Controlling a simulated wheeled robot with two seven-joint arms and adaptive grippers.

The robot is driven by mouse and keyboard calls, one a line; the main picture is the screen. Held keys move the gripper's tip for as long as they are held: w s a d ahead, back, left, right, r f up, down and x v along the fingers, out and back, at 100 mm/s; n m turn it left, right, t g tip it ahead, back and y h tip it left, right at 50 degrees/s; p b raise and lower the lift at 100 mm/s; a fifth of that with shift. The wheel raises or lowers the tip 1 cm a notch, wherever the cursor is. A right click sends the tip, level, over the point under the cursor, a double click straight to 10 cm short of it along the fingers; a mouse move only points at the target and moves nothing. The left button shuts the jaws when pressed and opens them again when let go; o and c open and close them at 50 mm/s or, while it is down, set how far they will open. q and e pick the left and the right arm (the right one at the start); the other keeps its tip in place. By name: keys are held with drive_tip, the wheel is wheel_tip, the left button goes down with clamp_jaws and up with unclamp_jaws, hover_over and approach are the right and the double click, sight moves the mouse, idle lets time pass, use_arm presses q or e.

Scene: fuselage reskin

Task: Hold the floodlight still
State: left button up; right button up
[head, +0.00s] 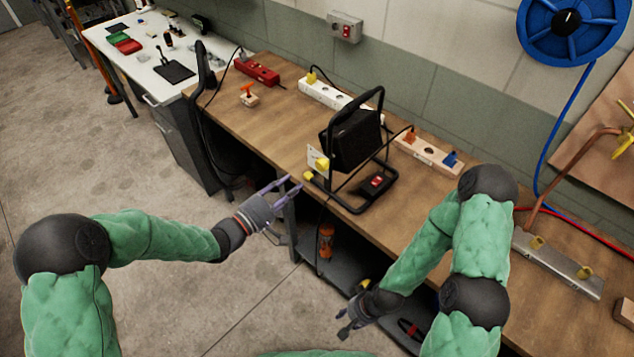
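The floodlight (350,139) is a black lamp in a black tubular stand, upright near the front edge of the wooden workbench. A red switch (377,181) sits on its base, and a yellow knob (321,164) is on its left side. My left gripper (286,186) is open just left of the stand, in front of the bench edge, with its fingers pointing toward the floodlight. It appears apart from the stand, and nothing shows between its fingers. My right gripper (345,328) hangs low in front of the bench, below the floodlight; its fingers look spread and empty.
Power strips (325,93) and (428,153) another strip lie behind the floodlight, with cables around them. A red box (257,70) and an orange-handled item (249,96) are at the bench's left. A lower shelf (335,262) holds an orange item. Bare wood (285,125) lies left of the floodlight.

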drive_tip(key=shift+o, duration=0.3)
drive_tip(key=shift+w+r, duration=0.15)
drive_tip(key=shift+w, duration=0.15)
wheel_tip(320, 180, up, 30)
drive_tip(key=m+h, duration=0.4)
drive_tip(key=m, duration=0.3)
hover_over(366, 205)
wheel_tip(366, 205, down, 10)
drive_tip(key=shift+f, duration=0.1)
